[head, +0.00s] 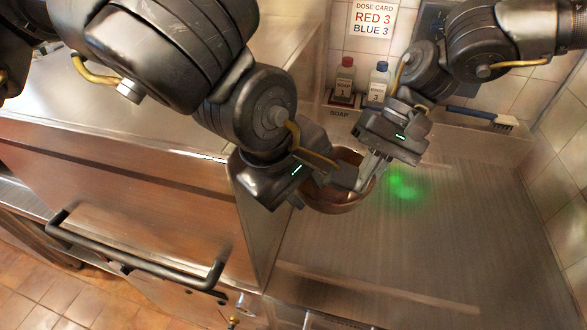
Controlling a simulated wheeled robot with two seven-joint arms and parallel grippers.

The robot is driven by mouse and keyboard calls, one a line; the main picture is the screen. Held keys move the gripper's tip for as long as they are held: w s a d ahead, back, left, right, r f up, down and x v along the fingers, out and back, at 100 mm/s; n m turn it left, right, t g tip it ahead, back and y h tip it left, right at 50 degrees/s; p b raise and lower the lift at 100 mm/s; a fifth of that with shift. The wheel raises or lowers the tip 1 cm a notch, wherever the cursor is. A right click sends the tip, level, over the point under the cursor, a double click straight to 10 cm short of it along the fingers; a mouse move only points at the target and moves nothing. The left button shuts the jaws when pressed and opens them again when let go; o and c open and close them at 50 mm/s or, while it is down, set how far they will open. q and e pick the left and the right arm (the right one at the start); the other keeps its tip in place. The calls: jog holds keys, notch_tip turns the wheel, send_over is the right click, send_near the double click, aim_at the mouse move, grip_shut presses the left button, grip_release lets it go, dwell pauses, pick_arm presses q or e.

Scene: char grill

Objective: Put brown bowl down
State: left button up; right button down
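The brown bowl (335,206) is in the middle of the head view, over the steel counter. Its front wall and part of its inside show, and the rest is hidden behind my grippers. My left gripper (346,180) is at the bowl's left and front, with its fingers over the rim. My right gripper (369,172) reaches down from the upper right, with its pale fingers at the bowl's right rim. The overlap hides whether either gripper's fingers are closed on the rim. I cannot tell whether the bowl touches the counter.
A soap rack (341,113) with a red-capped bottle (344,78) and a blue-capped bottle (379,84) stands behind the bowl. A brush (482,117) lies at the back right. The counter (460,220) is clear on the right. A steel cabinet (130,215) rises at left.

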pick_arm(q)
jog(key=shift+x, duration=2.15)
grip_shut()
pick_arm(e)
jog(key=c, duration=1.6)
grip_release()
jog(key=shift+o, duration=0.2)
jog(key=shift+r, duration=0.1)
